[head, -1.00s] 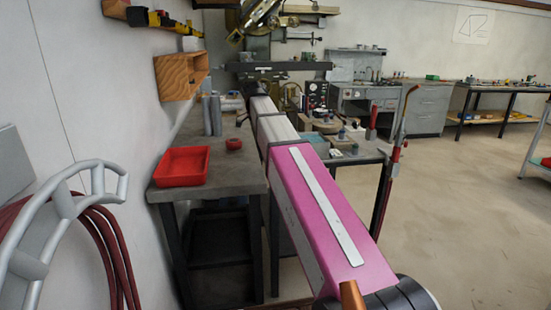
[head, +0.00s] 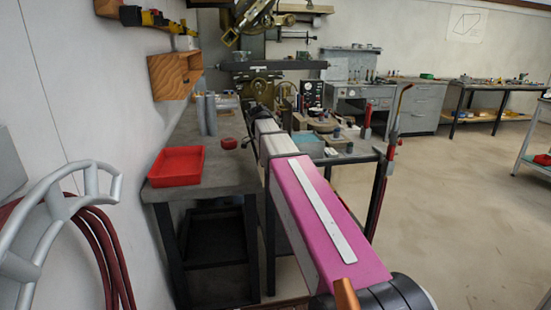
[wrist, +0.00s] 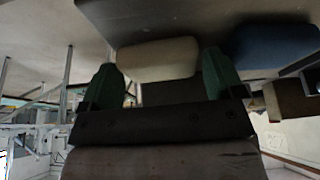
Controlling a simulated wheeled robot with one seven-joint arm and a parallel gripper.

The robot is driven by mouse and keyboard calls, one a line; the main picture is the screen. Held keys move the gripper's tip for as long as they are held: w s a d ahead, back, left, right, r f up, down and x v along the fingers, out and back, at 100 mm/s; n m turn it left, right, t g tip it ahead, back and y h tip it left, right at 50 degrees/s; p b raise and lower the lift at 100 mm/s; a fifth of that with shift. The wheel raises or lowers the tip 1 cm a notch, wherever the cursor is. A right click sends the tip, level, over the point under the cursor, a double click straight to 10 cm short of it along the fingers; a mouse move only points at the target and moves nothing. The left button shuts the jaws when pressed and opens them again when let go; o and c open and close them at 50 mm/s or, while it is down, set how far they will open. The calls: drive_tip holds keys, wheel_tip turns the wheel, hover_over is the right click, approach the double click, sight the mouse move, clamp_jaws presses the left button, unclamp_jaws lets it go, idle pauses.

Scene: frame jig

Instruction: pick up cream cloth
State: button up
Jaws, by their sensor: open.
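In the wrist view, a cream cloth (wrist: 157,61), seemingly rolled or folded, lies on a grey surface just beyond my gripper. My gripper (wrist: 162,72) has its two green fingers spread, with the cream cloth seen across the gap between them. The fingers show no hold on it, and I cannot tell whether they touch it. In the head view my pink and white arm reaches towards the workbench and hides the gripper; I cannot make out the cloth there.
A dark blue cloth-like item (wrist: 276,44) and a brown item (wrist: 290,102) lie right of the cream cloth. On the workbench (head: 228,178) stand a red tray (head: 176,166), a red round item (head: 229,143) and grey cylinders (head: 206,115). A hose rack (head: 40,225) is at left; open floor lies right.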

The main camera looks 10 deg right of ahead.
drive_tip(key=c, duration=0.7)
drive_tip(key=shift+r, duration=0.1)
